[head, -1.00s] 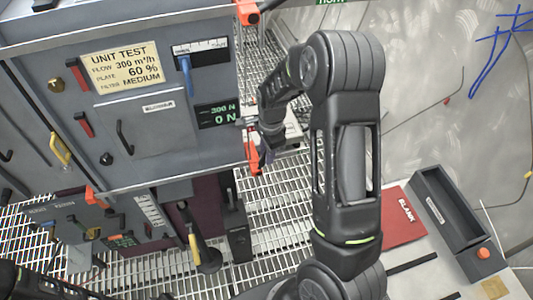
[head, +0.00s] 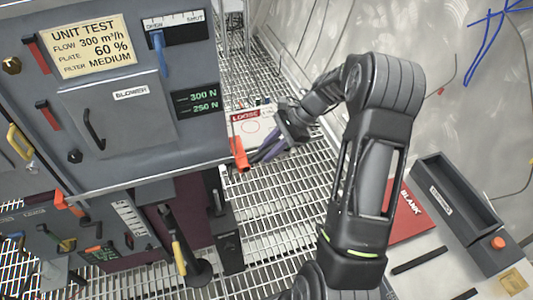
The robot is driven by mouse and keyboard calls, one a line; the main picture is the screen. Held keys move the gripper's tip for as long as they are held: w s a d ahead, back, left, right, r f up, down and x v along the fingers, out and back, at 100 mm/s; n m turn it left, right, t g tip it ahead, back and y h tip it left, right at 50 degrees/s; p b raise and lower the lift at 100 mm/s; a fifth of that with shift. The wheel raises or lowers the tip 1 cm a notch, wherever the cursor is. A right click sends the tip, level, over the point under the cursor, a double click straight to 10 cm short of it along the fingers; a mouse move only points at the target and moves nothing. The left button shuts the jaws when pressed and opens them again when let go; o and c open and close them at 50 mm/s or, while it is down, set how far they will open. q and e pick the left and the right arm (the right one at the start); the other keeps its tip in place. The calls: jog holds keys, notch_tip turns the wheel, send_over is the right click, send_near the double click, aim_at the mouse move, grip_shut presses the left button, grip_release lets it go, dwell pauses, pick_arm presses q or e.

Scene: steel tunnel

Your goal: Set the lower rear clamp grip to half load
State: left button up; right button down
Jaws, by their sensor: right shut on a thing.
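The lower rear clamp grip (head: 239,153) is an orange-red lever at the right edge of the grey test cabinet (head: 165,150), slanting downward. My right gripper (head: 262,152) reaches it from the right, with its dark purple fingers shut on the grip; the exact contact is small in the picture. The green display (head: 195,102) on the cabinet front reads 300 N above 250 N. My left gripper is not in view.
A blue lever (head: 159,50) sits on the OPEN–SHUT scale. A card marked LOOSE (head: 252,130) lies behind my gripper. At right are a red BLANK panel (head: 412,212) and a grey tray (head: 437,165). A lower unit (head: 85,235) and a yellow-handled lever (head: 178,255) stand below. The floor is open grating.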

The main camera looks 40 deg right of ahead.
jog(key=shift+d+f+y, duration=0.15)
jog(key=shift+f+y, duration=0.1)
jog(key=shift+y, duration=0.05)
jog(key=c, duration=1.2)
grip_release()
jog(key=shift+c, duration=0.2)
jog(key=v, duration=0.7)
jog(key=shift+s+d+r+b, duration=0.15)
jog(key=shift+s+r+b, duration=0.05)
jog(key=shift+r+b, duration=0.15)
